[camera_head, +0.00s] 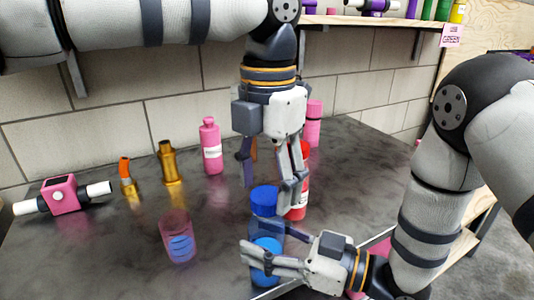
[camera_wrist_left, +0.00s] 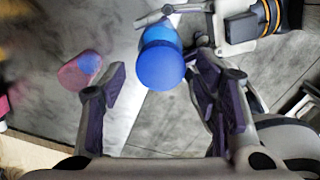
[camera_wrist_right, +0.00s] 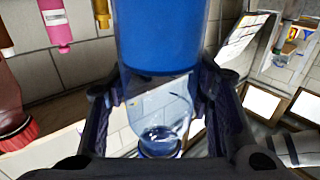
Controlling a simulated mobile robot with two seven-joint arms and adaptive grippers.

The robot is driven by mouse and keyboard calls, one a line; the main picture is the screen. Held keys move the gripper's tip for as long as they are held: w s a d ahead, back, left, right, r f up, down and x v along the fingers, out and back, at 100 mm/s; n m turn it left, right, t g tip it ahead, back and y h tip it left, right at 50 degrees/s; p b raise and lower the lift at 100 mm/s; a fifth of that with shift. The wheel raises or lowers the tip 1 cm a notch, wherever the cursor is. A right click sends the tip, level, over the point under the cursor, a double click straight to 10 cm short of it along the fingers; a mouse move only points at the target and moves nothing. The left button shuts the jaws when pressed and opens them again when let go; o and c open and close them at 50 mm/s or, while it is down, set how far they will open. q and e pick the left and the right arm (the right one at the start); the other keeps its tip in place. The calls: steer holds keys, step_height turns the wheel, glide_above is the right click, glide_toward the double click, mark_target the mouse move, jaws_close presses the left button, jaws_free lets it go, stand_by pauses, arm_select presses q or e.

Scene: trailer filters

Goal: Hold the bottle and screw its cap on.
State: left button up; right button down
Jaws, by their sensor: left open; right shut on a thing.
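My right gripper (camera_head: 272,253) is shut on the clear middle of an upright bottle, whose blue lower part (camera_head: 266,262) shows below the fingers. A blue cap (camera_head: 264,198) is at the bottle's top; how tightly it sits cannot be seen. In the upside-down right wrist view, the bottle's blue part (camera_wrist_right: 158,38) is above and its clear part (camera_wrist_right: 158,105) lies between the fingers. My left gripper (camera_head: 270,190) points down, open, by the cap. In the left wrist view, the cap (camera_wrist_left: 160,66) lies ahead of the open fingers (camera_wrist_left: 160,85), with no visible grip.
A translucent pink cup (camera_head: 176,232) with blue inside stands left of the bottle. A red bottle (camera_head: 303,160) stands close behind the left gripper. A pink bottle (camera_head: 211,147), amber bottles (camera_head: 168,163) and a pink device (camera_head: 62,194) stand farther back. The table front left is clear.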

arm_select(q)
steer(key=shift+f, duration=0.8)
steer(key=c, duration=1.2)
steer(key=o, duration=1.3)
steer(key=shift+o, duration=0.2)
step_height(320, 180, up, 12)
